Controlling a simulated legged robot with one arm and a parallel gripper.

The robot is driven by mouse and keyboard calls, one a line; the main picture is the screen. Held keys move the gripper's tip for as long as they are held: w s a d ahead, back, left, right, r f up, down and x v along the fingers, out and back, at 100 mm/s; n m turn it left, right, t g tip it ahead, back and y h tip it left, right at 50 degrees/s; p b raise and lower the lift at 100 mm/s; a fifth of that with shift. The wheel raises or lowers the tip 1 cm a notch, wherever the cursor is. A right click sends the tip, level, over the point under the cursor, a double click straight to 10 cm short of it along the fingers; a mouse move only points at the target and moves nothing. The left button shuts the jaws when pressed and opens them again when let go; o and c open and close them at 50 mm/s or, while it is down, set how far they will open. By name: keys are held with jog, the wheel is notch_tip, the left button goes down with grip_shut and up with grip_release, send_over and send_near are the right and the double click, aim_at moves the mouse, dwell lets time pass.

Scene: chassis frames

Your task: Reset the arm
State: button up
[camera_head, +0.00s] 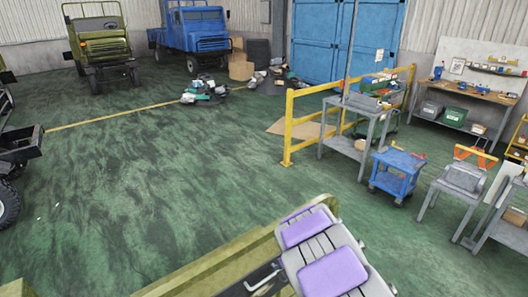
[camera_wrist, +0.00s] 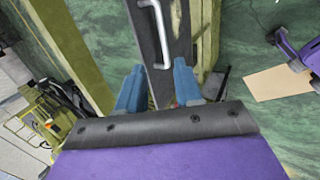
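My gripper (camera_wrist: 158,92) shows in the wrist view as two blue fingers standing apart, with nothing held between them. Beyond the fingers is a dark panel (camera_wrist: 178,22) with a silver handle (camera_wrist: 159,30), set between olive-yellow frame bars (camera_wrist: 205,35). The handle lies ahead of the fingertips, and I see no contact with it. In the head view, an olive frame (camera_head: 215,262) and a dark handle part (camera_head: 262,280) show at the bottom edge. The fingers cannot be made out in the head view.
Open green floor (camera_head: 150,175) lies ahead and left. A yellow railing (camera_head: 288,125) and grey table (camera_head: 352,140) stand to the right, with a blue cart (camera_head: 396,172) and workbench (camera_head: 465,100) beyond. A green truck (camera_head: 100,45) and blue truck (camera_head: 195,35) are at the back.

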jog(key=w+d+r+m+t+h+b, duration=0.15)
jog(key=d+r+m+h+b, duration=0.4)
jog(key=d, duration=0.55)
jog(key=s+d+r+m+g+h+b, duration=0.1)
jog(key=s+d+r+m+h+b, duration=0.2)
jog(key=s+d+r+m, duration=0.55)
jog(key=s+a+f+m+g+y+b, duration=0.1)
jog(key=s+a+f+m+g+b, duration=0.1)
jog(key=s, duration=0.9)
jog(key=s+a+f+m+g+y+b, duration=0.2)
jog(key=s+a, duration=0.5)
jog(key=s, duration=0.5)
jog(key=s+a+f+m+g+y+b, duration=0.1)
jog(key=s+a+m+g+y+b, duration=0.1)
jog(key=s+m, duration=0.5)
jog(key=s+a+g+b, duration=0.1)
jog(key=s+a+b, duration=0.1)
jog(key=s+b, duration=0.1)
jog(key=shift+s+a+f+g, duration=0.35)
jog(key=shift+s+a+f, duration=0.05)
jog(key=shift+s, duration=0.45)
